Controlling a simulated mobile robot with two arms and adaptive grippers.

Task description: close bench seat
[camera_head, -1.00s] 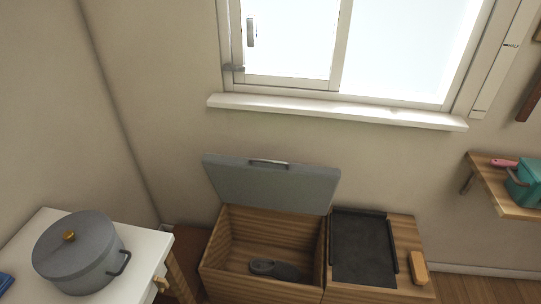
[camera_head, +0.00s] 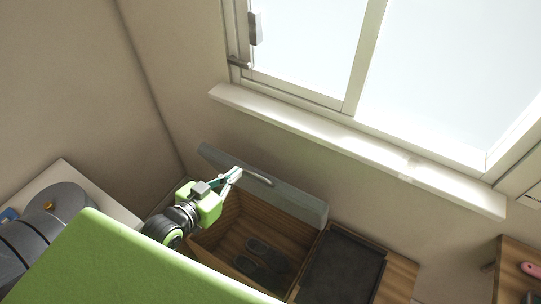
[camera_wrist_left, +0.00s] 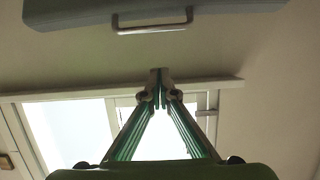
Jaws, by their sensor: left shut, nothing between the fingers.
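The bench seat is a grey padded lid (camera_head: 303,200) raised at the back of a wooden storage box (camera_head: 213,250). A metal handle (camera_head: 258,179) is on the lid near its upper edge. My left gripper (camera_head: 236,174), with green parts, is shut and empty close to the left end of the handle. In the left wrist view the lid (camera_wrist_left: 200,10) and handle (camera_wrist_left: 152,28) are at the top, and the shut fingertips (camera_wrist_left: 158,75) show apart from them. Dark slippers (camera_head: 262,258) lie in the open box. My right gripper is not in view.
A black tray (camera_head: 342,265) lies on the wooden top right of the box. A white window sill (camera_head: 350,145) runs above the lid. A grey pot (camera_head: 40,235) stands on a white table (camera_head: 85,187) at left. A wooden shelf (camera_head: 510,255) is at right.

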